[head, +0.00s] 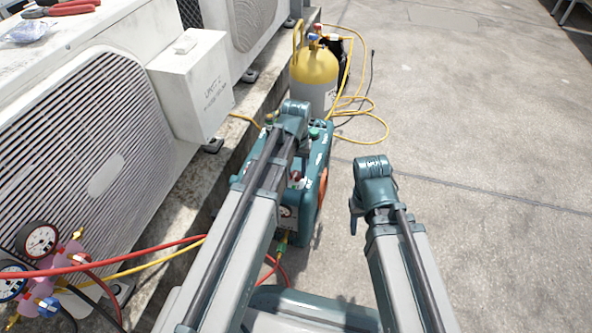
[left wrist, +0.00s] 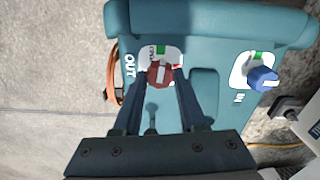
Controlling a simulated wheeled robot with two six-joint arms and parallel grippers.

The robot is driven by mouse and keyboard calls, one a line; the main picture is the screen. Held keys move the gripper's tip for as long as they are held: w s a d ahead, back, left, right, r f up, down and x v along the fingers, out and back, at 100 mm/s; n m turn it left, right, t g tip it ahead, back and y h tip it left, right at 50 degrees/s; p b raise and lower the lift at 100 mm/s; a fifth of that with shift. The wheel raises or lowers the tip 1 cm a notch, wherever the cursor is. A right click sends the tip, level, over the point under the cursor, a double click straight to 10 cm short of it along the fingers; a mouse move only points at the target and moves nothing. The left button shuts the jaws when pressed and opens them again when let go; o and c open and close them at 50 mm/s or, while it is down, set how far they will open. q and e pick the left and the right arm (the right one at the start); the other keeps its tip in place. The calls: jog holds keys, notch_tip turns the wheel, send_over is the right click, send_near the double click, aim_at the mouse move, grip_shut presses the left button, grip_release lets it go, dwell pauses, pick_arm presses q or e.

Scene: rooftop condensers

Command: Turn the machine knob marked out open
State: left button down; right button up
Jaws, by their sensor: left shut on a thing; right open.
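The teal machine (head: 318,160) stands on the roof floor beside the condensers, partly hidden by my left arm. In the left wrist view, its red knob (left wrist: 160,76) sits by the word OUT, on a white label with a green patch above and a red patch at the right. The knob's pale bar runs roughly up and down in that picture. My left gripper (left wrist: 161,86) is shut on this knob, a finger on each side. My right gripper (head: 355,208) hangs apart, right of the machine, empty; its fingers are mostly hidden by its wrist.
A blue knob (left wrist: 263,79) marked IN is on the same panel. A yellow-topped cylinder (head: 315,68) and yellow hoses stand behind the machine. Condensers (head: 105,165) and a gauge set (head: 40,240) with red and yellow hoses are at left.

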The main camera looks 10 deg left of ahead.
aim_at(296, 174)
dwell(0.4)
pick_arm(q)
jog(key=shift+c, duration=2.3)
grip_release()
jog(key=shift+r, duration=0.1)
notch_tip(296, 174, up, 14)
jog(key=p, duration=1.3)
jog(key=shift+f+p, duration=0.2)
jog(key=shift+p, duration=0.2)
